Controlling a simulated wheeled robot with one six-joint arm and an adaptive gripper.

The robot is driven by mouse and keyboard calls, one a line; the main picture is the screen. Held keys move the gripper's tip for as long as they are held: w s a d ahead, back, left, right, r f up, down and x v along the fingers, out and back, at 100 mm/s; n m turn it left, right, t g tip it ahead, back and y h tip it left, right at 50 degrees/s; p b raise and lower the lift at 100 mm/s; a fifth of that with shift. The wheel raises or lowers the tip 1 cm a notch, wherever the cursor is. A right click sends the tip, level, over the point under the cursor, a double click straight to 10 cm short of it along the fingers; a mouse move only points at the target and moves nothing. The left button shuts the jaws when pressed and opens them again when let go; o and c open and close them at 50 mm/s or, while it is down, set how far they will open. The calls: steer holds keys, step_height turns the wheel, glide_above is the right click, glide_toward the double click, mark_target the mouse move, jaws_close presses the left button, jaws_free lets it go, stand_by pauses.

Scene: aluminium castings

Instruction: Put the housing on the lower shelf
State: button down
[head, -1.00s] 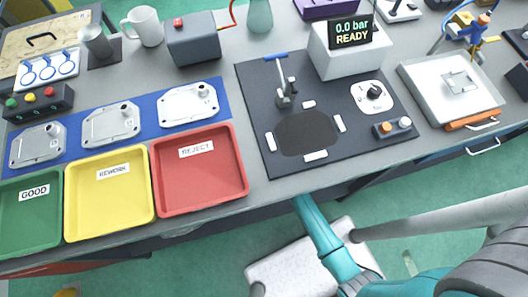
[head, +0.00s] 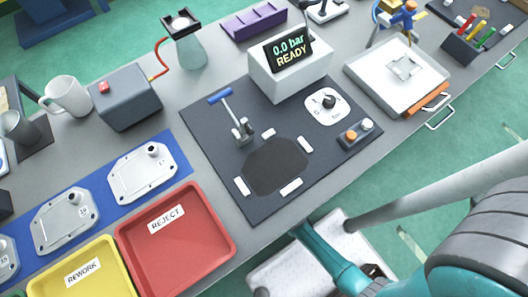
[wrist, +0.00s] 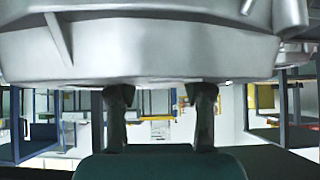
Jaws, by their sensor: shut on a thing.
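The housing (wrist: 150,50), a large grey aluminium casting with a rib and a round boss at its right, fills the top of the wrist view. My gripper (wrist: 161,92) is shut on its lower edge, with both dark fingers reaching up to it. The upper part of the housing is out of frame. In the head view my arm shows at the lower right, but my gripper and the housing are not in that view. I cannot pick out the lower shelf; blurred racks and frames stand behind the housing in the wrist view.
The grey bench (head: 218,97) carries a black test mat (head: 205,110), a pressure display (head: 289,50), a red reject tray (head: 225,245) and a yellow rework tray (head: 120,270). Thin plate castings lie on a blue mat (head: 180,150).

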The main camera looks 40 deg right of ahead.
steer(key=shift+s+f, duration=0.15)
steer(key=shift+f, duration=3.3)
steer(key=shift+f, duration=0.55)
steer(key=shift+c, duration=1.9)
jaws_free()
steer(key=shift+s+f, duration=0.15)
steer(key=shift+s, duration=0.05)
steer(key=v, duration=1.2)
steer(key=shift+w, duration=0.1)
